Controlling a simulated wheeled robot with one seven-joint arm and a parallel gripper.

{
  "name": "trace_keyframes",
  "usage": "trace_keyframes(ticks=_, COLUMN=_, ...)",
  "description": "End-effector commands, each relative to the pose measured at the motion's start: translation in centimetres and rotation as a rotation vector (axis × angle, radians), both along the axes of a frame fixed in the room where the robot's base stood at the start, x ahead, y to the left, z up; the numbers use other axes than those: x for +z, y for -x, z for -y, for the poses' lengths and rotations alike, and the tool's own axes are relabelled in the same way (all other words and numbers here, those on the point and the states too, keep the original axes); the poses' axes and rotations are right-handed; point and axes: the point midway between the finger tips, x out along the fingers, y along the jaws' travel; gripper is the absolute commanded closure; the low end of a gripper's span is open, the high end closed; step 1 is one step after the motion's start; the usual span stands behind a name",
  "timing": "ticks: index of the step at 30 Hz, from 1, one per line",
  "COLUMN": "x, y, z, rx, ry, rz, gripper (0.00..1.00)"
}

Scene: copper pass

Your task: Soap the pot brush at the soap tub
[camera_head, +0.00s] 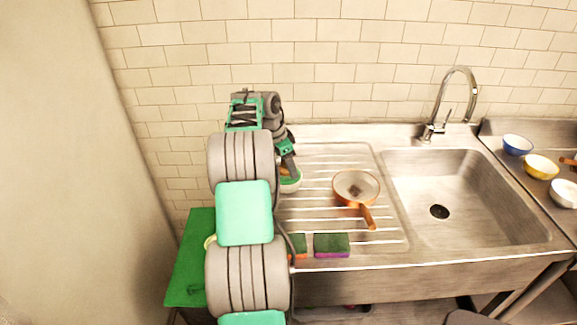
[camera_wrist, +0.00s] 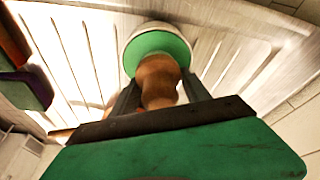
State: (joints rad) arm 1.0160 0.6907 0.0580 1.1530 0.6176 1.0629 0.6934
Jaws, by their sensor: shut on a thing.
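My gripper (camera_head: 288,162) is shut on the pot brush and holds it over the left end of the ribbed drainboard. In the wrist view the brush's brown wooden knob (camera_wrist: 158,78) sits between the two dark fingers. Beyond the knob is its round green top with a pale rim (camera_wrist: 150,43); in the head view the brush (camera_head: 291,184) is partly hidden by my arm. I cannot tell whether it touches the board. A yellowish rounded edge (camera_head: 209,242) shows beside my arm on a green mat; it may be the soap tub, but most of it is hidden.
A copper pan (camera_head: 356,187) lies on the drainboard (camera_head: 320,158), handle toward the front. A green-and-purple sponge (camera_head: 332,245) and an orange one (camera_head: 299,246) lie at its front edge. The sink basin (camera_head: 470,185) is right, with bowls (camera_head: 541,167) beyond. The green mat (camera_head: 190,270) is left.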

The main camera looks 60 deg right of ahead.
Motion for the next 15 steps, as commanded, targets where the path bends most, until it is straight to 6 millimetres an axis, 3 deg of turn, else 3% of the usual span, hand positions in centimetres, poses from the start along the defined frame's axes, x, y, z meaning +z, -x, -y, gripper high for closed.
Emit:
trace_keyframes(ticks=10, x=-0.2, y=0.0, z=-0.1, rx=0.0, ry=-0.004, rz=-0.002, gripper=0.77)
trace_keyframes(ticks=15, x=0.9, y=0.0, z=-0.1, rx=0.0, ry=-0.003, rz=-0.002, gripper=0.77)
